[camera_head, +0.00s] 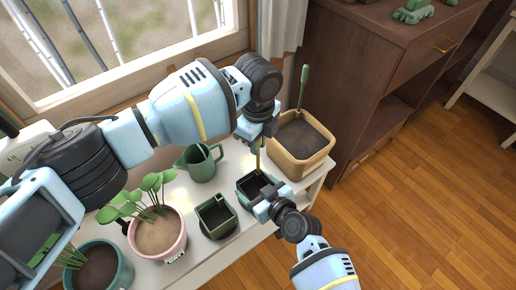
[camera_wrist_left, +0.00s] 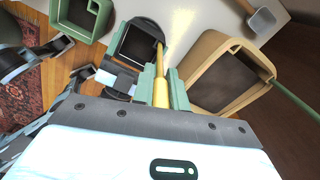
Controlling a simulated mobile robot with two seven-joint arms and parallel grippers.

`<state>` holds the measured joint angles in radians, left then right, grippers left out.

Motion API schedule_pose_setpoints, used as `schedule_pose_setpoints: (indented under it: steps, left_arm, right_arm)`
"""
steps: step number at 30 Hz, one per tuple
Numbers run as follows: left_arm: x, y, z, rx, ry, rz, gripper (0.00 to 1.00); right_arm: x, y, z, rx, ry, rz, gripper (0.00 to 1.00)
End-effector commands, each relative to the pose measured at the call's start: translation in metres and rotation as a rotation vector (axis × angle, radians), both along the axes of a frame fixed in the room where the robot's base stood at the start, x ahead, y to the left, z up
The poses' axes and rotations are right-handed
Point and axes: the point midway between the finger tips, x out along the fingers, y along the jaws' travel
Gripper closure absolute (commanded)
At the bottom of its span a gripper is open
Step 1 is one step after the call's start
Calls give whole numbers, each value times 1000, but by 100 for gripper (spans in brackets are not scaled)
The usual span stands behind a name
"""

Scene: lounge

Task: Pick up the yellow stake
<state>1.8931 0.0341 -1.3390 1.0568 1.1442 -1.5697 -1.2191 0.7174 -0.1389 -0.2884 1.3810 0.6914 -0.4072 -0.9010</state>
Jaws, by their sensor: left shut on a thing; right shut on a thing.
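The yellow stake (camera_head: 258,162) stands roughly upright below my left gripper (camera_head: 257,140), which is shut on it. In the left wrist view the stake (camera_wrist_left: 160,62) runs out between the two greenish fingers of my left gripper (camera_wrist_left: 163,90). Its lower end is at a small dark green square pot (camera_head: 246,183) with dark contents; I cannot tell whether it is in the soil or just above it. My right gripper (camera_head: 264,198) is shut on the near side of this pot, and its fingers hide part of the rim.
A tan square planter (camera_head: 321,163) with a green-handled tool (camera_head: 303,86) stands right of the pot. Another green square pot (camera_head: 216,229), a green watering can (camera_head: 202,163) and a pink plant pot (camera_head: 172,249) crowd the white table to the left. A brown cabinet (camera_head: 345,60) stands behind.

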Motion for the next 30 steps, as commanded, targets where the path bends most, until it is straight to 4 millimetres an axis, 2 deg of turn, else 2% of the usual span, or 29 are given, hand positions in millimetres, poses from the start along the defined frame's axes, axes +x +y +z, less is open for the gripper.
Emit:
schedule_pose_setpoints:
  steps: [5,8,15,21,30]
  left_arm:
    - [0,0,5,-1,-2,0,100]
    - [1,0,17,-3,-2,0,100]
    - [0,-1,62,-2,-2,-2,100]
    - [0,0,90,-1,0,0,100]
    - [0,0,101,0,0,0,100]
  right_arm:
    - [0,0,0,-1,1,0,48]
    - [0,0,0,-1,1,0,48]
    - [0,0,0,-1,1,0,48]
    - [0,0,0,-1,1,0,48]
    - [0,0,0,-1,1,0,48]
